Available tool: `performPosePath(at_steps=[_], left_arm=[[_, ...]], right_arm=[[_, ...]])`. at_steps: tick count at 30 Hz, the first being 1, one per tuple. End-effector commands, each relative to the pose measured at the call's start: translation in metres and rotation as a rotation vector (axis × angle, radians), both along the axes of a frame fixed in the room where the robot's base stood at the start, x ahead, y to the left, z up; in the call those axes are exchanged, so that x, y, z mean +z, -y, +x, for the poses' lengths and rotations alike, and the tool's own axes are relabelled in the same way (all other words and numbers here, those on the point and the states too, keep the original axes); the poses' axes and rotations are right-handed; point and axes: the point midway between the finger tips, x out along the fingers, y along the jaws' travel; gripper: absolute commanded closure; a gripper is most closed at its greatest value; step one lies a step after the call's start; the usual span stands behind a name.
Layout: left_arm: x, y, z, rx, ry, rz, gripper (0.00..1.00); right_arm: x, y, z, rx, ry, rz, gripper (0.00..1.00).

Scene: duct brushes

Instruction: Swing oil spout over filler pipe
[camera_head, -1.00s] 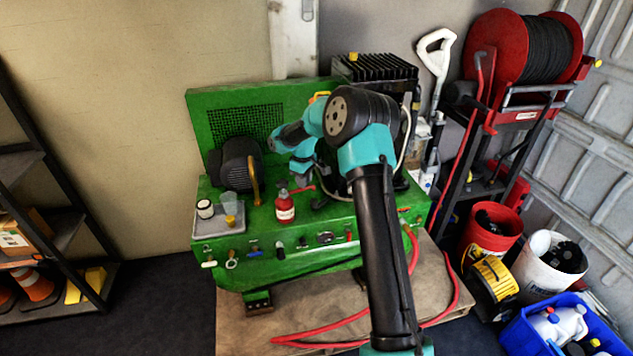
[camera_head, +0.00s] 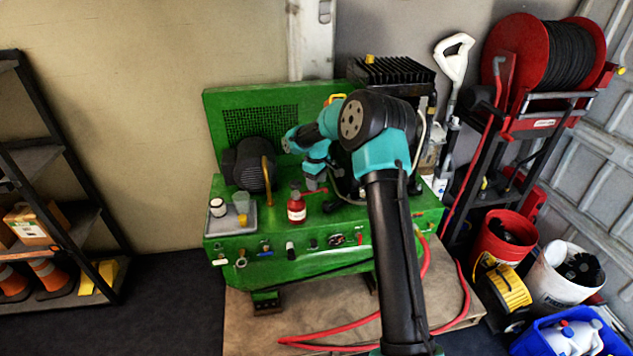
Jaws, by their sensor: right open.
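A red oil bottle (camera_head: 297,210) with a pale label stands upright on the green machine's top. A thin red spout shows at its right, near my right gripper (camera_head: 314,184). The right arm comes in from the lower right, and its gripper hangs just right of and above the bottle. The gripper is open, small in the picture and partly hidden by its own wrist; whether it touches the spout I cannot tell. A yellow-orange upright pipe (camera_head: 268,174) stands left of the bottle beside the dark motor; I cannot tell whether it is the filler pipe. My left gripper is out of view.
A grey tray (camera_head: 223,229) with a white jar and a clear cup sits at the left of the green machine (camera_head: 330,258). A red hose (camera_head: 463,290) loops over the pallet. A hose reel (camera_head: 545,50) and buckets stand at right, shelves (camera_head: 45,160) at left.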

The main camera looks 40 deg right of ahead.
Motion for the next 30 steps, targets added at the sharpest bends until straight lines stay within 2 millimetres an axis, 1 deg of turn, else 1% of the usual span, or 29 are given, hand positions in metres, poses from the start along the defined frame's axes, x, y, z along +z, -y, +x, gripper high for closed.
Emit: performPosePath(at_steps=[5,8,24,30], left_arm=[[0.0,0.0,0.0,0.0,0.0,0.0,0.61],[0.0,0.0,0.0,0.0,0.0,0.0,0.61],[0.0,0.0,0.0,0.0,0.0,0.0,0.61],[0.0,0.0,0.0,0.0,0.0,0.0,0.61]], right_arm=[[0.014,0.0,0.001,0.0,0.003,-0.001,0.52],[0.027,0.0,0.001,0.0,0.003,-0.001,0.52],[0.13,0.0,0.001,0.0,0.003,-0.001,0.52],[0.161,0.0,0.001,0.001,0.003,0.0,0.52]])
